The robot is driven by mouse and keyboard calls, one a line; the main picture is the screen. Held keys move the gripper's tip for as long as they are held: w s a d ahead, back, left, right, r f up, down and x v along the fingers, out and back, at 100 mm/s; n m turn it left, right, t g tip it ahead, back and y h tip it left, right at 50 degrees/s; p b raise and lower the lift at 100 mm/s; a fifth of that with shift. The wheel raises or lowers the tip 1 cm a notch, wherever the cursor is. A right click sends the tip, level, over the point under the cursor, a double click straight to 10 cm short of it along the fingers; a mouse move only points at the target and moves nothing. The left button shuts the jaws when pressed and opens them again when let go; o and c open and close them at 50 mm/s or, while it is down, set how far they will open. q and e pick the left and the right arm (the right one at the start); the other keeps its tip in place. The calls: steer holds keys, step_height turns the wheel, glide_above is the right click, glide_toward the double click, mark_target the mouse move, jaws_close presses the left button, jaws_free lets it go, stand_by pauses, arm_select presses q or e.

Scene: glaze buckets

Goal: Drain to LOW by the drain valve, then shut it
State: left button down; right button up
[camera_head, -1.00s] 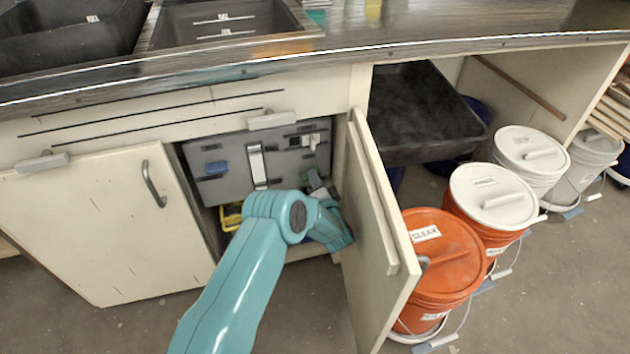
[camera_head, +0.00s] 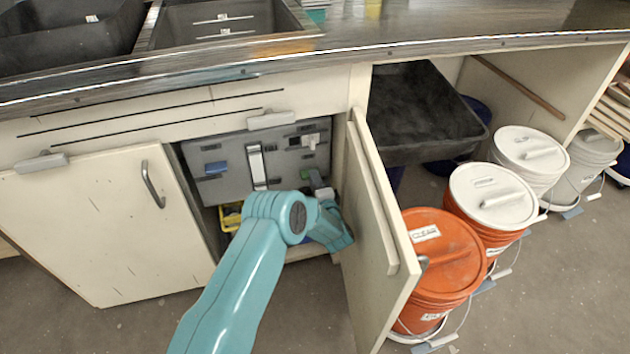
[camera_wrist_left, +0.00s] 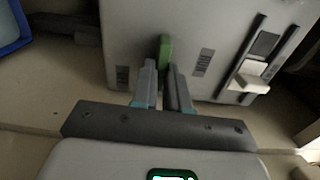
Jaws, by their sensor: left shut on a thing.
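In the left wrist view, a green handle (camera_wrist_left: 165,50) stands at the edge of a grey panel (camera_wrist_left: 190,25). My left gripper (camera_wrist_left: 165,78) has its two fingers closed around the lower part of this handle. In the head view, my left gripper (camera_head: 318,184) is inside the open cabinet at the panel's (camera_head: 225,165) lower right. A small bit of the green handle (camera_head: 306,173) shows just above it. My right gripper is out of view.
An open cabinet door (camera_head: 375,235) stands close to the right of my left arm. Orange and white buckets (camera_head: 440,265) line the floor beyond it, near a black tub (camera_head: 425,115). A yellow object (camera_head: 230,217) lies low in the cabinet. Sink basins (camera_head: 225,20) are above.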

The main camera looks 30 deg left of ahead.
arm_select(q)
steer(key=shift+f, duration=0.1)
steer(key=c, duration=1.1)
jaws_free()
steer(key=shift+c, duration=0.2)
steer(key=shift+d, duration=0.1)
steer(key=p+v, duration=0.2)
steer(key=v, duration=0.5)
steer(key=shift+s, duration=0.2)
